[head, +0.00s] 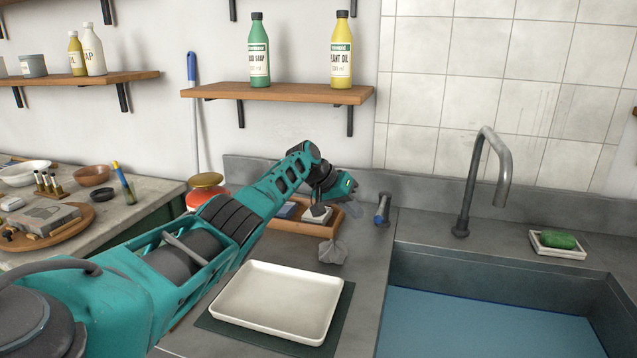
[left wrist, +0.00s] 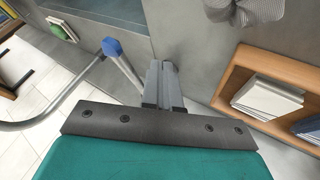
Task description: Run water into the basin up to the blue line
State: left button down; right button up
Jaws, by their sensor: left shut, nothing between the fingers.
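The basin (head: 560,283) is a grey sink at the right of the head view. A flat blue surface (head: 480,325) that looks like water lies in it, with a thin darker blue line (head: 500,302) along its far edge. The grey spout (head: 498,150) arches up behind the basin; no stream shows from it. A blue-capped tap lever (head: 382,208) stands left of the spout. My left gripper (head: 350,187) is shut and empty, just left of and above the lever. In the left wrist view the blue cap (left wrist: 112,47) is beside the closed fingers (left wrist: 163,85), apparently apart. My right gripper is out of view.
A wooden box (head: 300,225) with blocks sits under my left gripper, a crumpled grey cloth (head: 332,252) in front of it. A white tray (head: 277,300) lies on a dark mat. Green soap (head: 558,240) sits in a dish right of the spout.

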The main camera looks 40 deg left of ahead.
pick_arm(q)
jog(key=p+v, duration=0.1)
jog(key=v, duration=0.9)
jog(key=shift+s, duration=0.35)
jog(key=shift+f, duration=0.1)
dwell(0.4)
